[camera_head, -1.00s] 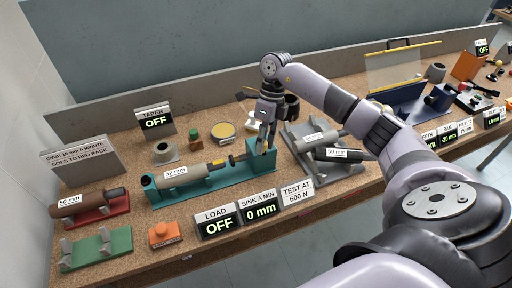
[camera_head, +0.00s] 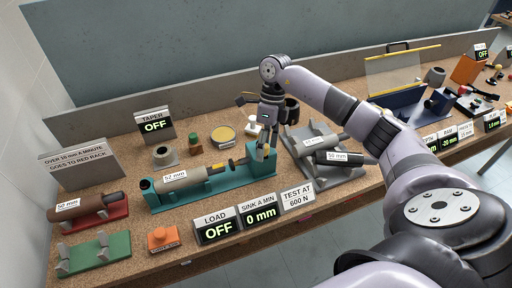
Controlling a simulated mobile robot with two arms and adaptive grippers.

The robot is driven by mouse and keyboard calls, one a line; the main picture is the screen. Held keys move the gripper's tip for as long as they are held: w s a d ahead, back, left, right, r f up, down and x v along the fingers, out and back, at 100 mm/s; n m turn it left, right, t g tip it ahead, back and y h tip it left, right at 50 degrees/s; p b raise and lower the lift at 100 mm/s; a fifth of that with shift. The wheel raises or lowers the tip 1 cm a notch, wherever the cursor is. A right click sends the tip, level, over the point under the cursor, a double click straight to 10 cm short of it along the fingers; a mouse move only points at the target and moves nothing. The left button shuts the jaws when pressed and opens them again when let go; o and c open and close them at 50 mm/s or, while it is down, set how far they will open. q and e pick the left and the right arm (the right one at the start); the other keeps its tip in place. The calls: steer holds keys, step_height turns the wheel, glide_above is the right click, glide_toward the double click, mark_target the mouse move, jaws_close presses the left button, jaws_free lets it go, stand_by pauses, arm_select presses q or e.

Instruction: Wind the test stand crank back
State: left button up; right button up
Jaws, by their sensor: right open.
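The teal test stand (camera_head: 215,190) lies along the bench at left centre. It holds a grey-beige cylinder labelled 52 mm (camera_head: 184,179). A yellow piece shows between the cylinder and the teal block (camera_head: 262,166) at the stand's right end. My right gripper (camera_head: 260,142) is open, pointing down at the top of that block. The crank is not clearly distinguishable; the gripper hides part of this end, and I cannot tell whether it touches anything. The display plates read LOAD OFF (camera_head: 217,229) and SINK A MIN 0 mm (camera_head: 261,214). My left gripper is not in view.
A red rack (camera_head: 104,216) with a brown cylinder and an empty green rack (camera_head: 95,254) stand at left. An orange button (camera_head: 161,238) is at the front. A grey rack (camera_head: 310,160) with cylinders stands close right of the stand. A TAPER OFF sign (camera_head: 154,124) is behind.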

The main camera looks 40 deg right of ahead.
steer(key=o, duration=0.3)
steer(key=shift+o, duration=0.2)
steer(key=shift+r, duration=0.15)
steer(key=shift+r+p, duration=1.9)
steer(key=shift+r, duration=1.05)
steer(key=shift+a+f, duration=0.1)
